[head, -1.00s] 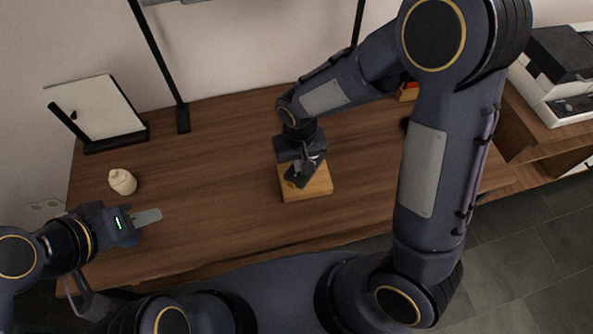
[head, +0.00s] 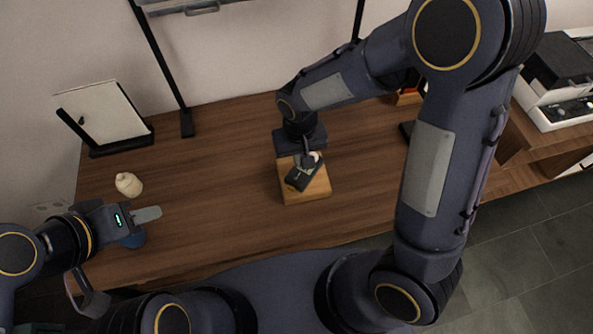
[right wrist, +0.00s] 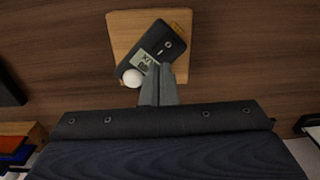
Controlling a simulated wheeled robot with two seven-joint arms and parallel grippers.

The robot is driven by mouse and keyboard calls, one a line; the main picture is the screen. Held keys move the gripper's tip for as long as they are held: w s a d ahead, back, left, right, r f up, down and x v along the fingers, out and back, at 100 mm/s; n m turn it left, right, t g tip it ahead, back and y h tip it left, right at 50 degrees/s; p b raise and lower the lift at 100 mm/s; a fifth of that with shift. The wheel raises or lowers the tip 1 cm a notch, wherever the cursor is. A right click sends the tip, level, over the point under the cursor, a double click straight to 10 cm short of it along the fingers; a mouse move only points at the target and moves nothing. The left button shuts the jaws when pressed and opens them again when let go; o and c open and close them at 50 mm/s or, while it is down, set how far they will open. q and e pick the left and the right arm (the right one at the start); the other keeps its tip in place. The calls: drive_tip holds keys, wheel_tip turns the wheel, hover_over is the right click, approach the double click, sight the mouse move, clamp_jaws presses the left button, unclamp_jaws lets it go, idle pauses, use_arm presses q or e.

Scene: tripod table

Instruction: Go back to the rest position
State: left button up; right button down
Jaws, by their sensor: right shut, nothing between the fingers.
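My right gripper (head: 306,157) is over the square wooden board (head: 318,193) on the table, its arm coming down from the upper right. Its fingers are shut and empty in the right wrist view (right wrist: 160,88). A dark handheld meter (head: 302,174) with a small screen and a white dome lies aslant on the board; it also shows in the right wrist view (right wrist: 165,45). The fingertips are close to its screen end; I cannot tell whether they touch it. My left gripper (head: 150,214) is over the table's front left; its finger gap is not visible.
The wooden table (head: 220,180) is mostly clear in the middle. A cream pot (head: 128,184) and a framed panel (head: 103,115) stand at the left. A printer-like box (head: 560,80) stands at the right.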

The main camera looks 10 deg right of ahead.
wheel_tip(320, 180, up, 2)
drive_tip(key=shift+p, duration=0.55)
drive_tip(key=shift+r, duration=0.1)
drive_tip(key=s+d+r+m+t+y, duration=0.1)
drive_tip(key=s+d+r+t+y, duration=0.1)
drive_tip(key=s+d+r, duration=0.3)
drive_tip(key=s+d+r+m+t+y, duration=0.1)
drive_tip(key=s+d+r+t, duration=0.2)
drive_tip(key=s+r, duration=0.6)
drive_tip(key=d+r, duration=0.1)
drive_tip(key=d, duration=0.1)
drive_tip(key=shift+s+d+t+y, duration=0.3)
drive_tip(key=shift+s+d+y, duration=0.05)
drive_tip(key=shift+s+y, duration=0.05)
